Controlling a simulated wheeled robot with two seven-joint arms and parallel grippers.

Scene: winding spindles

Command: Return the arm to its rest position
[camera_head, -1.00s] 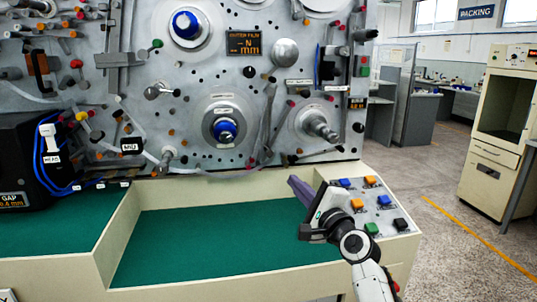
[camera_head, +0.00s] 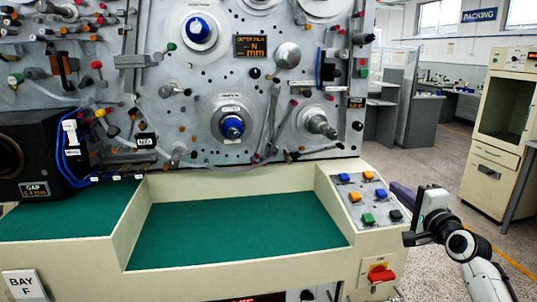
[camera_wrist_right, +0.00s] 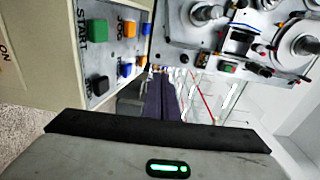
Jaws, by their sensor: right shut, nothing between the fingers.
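My right gripper (camera_head: 403,198) is just right of the button panel in the head view, beyond the machine's front right edge. Its dark purple fingers are shut with nothing between them and point up and left. My right arm (camera_head: 475,262) comes in from the lower right. In the right wrist view the closed fingers (camera_wrist_right: 160,98) point away, beside the panel's buttons. My left gripper is not in view.
The button panel (camera_head: 350,183) has several coloured buttons. The green recessed tray (camera_head: 235,232) is empty. The grey spindle face (camera_head: 270,105) stands behind it. A red switch (camera_head: 380,274) is on the front. A cream cabinet (camera_head: 490,172) stands at the right, with open floor before it.

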